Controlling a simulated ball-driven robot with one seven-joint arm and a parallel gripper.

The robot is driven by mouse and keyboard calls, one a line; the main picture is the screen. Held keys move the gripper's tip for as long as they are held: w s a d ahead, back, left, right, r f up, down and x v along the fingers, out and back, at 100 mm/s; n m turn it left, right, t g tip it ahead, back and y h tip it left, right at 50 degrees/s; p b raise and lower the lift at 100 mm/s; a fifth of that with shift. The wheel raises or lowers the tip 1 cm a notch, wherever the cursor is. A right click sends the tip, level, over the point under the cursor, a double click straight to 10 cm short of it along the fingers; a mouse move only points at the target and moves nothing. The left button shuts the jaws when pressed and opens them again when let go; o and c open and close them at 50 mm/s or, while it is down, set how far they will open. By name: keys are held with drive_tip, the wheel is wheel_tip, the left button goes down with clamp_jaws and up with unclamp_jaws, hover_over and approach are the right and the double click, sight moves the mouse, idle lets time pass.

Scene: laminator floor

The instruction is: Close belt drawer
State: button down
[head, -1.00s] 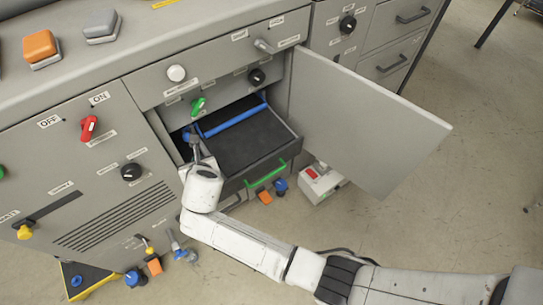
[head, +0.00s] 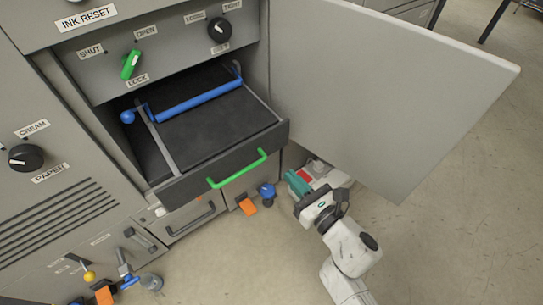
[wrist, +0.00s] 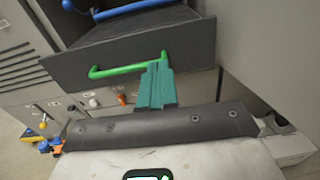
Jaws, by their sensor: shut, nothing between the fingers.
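The belt drawer (head: 222,167) is pulled out of its bay, with a dark bed and a blue roller (head: 200,100) across it. A green bar handle (head: 238,170) runs along its dark front. The drawer front (wrist: 130,55) and green handle (wrist: 115,71) also show in the wrist view. My gripper (head: 297,182) is shut and empty, right of and below the drawer front in the head view. In the wrist view the teal fingertips (wrist: 157,72) overlap the handle's right end; I cannot tell whether they touch it.
An open grey cabinet door (head: 385,85) stands to the right of the drawer. A green lever (head: 130,64) and a black knob (head: 220,30) are on the panel above. A white box with a red patch (head: 310,172) is on the floor behind my gripper.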

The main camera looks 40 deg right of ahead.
drive_tip(key=s, duration=0.1)
approach(259, 140)
drive_tip(key=w, duration=0.6)
drive_tip(key=shift+w+d+f+b, duration=0.1)
drive_tip(key=shift+w+f+b, duration=0.05)
drive_tip(key=shift+w+b, duration=0.2)
